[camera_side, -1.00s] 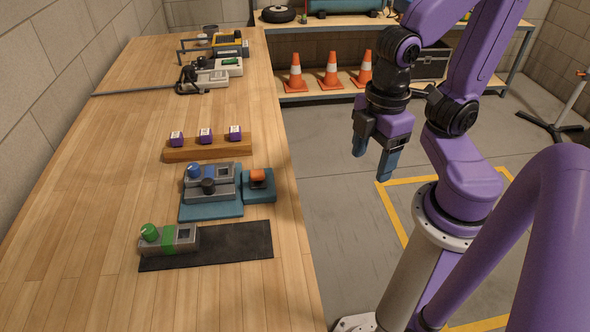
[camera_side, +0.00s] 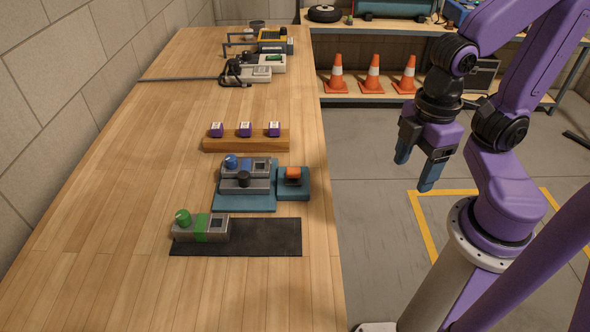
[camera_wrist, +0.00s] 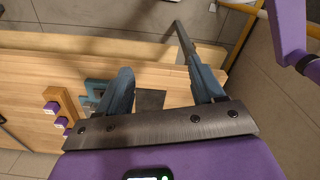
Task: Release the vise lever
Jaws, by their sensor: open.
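I cannot tell for sure which part is the vise lever. A grey unit with a green knob (camera_side: 183,217) and a green band lies on a black mat (camera_side: 270,238) near the front of the bench. Behind it, a grey unit with a blue knob (camera_side: 231,161) and a black knob (camera_side: 243,179) sits on a blue base (camera_side: 232,203). An orange switch (camera_side: 293,173) is on a blue block just right. My gripper (camera_side: 415,172) is open and empty, over the floor right of the bench edge in the side view. Its spread fingers show in the wrist view (camera_wrist: 158,66).
A wooden block (camera_side: 246,145) carries three purple cubes behind the units. Farther back are a grey device with a dark cord (camera_side: 235,72) and a yellow device (camera_side: 273,35). Orange cones (camera_side: 373,75) stand on a shelf beyond. The bench's left side is mostly clear.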

